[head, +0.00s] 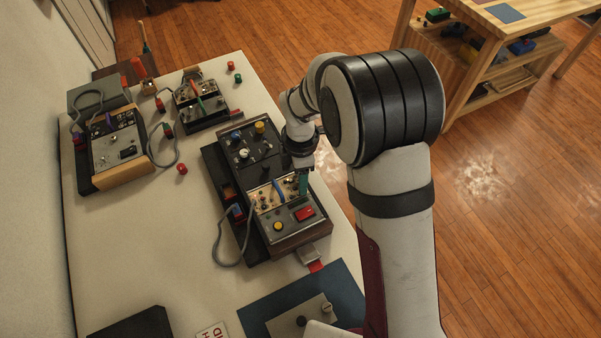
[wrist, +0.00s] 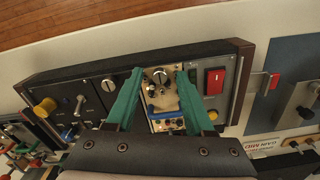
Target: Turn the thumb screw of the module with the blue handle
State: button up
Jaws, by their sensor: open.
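The module with the blue handle is a narrow beige panel (wrist: 152,98) in the middle of a dark rack; it also shows in the head view (head: 266,206). Its blue handle (wrist: 166,124) lies near the panel's lower end in the wrist view, and in the head view the handle (head: 278,190) stands up. A slotted silver thumb screw (wrist: 159,74) is near the panel's upper end. My gripper (wrist: 159,73) is open, with its teal fingers on either side of the panel's upper end. Contact with the screw cannot be told. In the head view my gripper (head: 303,184) is over the rack.
A black panel (wrist: 94,92) with a yellow knob (wrist: 45,107) adjoins the module on the left in the wrist view. A grey panel with a red switch (wrist: 215,81) adjoins on the right. Other devices (head: 120,148) and grey cables stand farther left on the table.

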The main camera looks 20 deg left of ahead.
grip_shut()
jog(key=shift+m, duration=0.3)
jog(key=m, duration=0.6)
jog(key=shift+m, duration=0.3)
jog(key=m, duration=1)
jog(key=shift+m, duration=0.4)
jog(key=m, duration=0.3)
jog(key=shift+m, duration=0.3)
jog(key=m, duration=0.4)
jog(key=shift+m, duration=2.1)
